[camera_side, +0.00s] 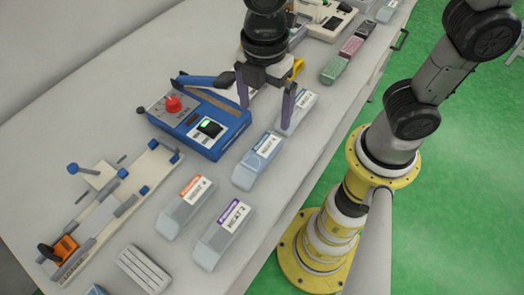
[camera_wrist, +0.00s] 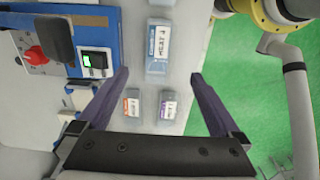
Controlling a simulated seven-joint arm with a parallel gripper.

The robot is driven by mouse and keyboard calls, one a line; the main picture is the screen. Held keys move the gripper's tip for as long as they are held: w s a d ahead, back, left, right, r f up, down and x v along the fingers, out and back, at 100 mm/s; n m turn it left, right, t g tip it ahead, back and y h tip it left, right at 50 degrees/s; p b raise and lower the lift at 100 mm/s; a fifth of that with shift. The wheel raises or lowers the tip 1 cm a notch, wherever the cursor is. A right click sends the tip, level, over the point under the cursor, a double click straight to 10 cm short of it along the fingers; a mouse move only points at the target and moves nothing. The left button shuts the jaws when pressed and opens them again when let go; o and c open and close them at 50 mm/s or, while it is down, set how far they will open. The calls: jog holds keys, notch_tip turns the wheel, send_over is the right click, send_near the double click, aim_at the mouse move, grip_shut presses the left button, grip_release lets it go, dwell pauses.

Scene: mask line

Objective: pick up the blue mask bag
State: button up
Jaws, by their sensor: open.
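A pale blue bag with a blue-edged white label (camera_side: 258,161) lies flat on the bench, right of the blue sealing machine. It also shows in the wrist view (camera_wrist: 158,62), at the top centre, just beyond the fingertips and roughly in line with the gap between them. My gripper (camera_side: 265,98) has its two purple fingers spread wide, with nothing between them. It hangs above the bench, up and slightly right of this bag in the side view, and apart from it. My gripper also shows in the wrist view (camera_wrist: 161,76).
Bags with an orange label (camera_side: 187,207) and a purple label (camera_side: 222,234) lie nearer the front. Another bag (camera_side: 298,112) lies beyond, partly behind a finger. The blue machine (camera_side: 200,118) with a red knob stands left. Green and pink blocks lie farther back. The bench edge is at right.

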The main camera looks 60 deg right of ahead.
send_over(262, 150)
jog(key=f, duration=0.8)
jog(key=shift+s+d+f, duration=0.1)
jog(key=shift+s+f, duration=0.1)
jog(key=shift+f, duration=0.15)
jog(key=f, duration=0.5)
jog(key=shift+w, duration=0.2)
jog(key=c, duration=1.3)
jog(key=shift+r, duration=0.1)
jog(key=shift+c, duration=0.2)
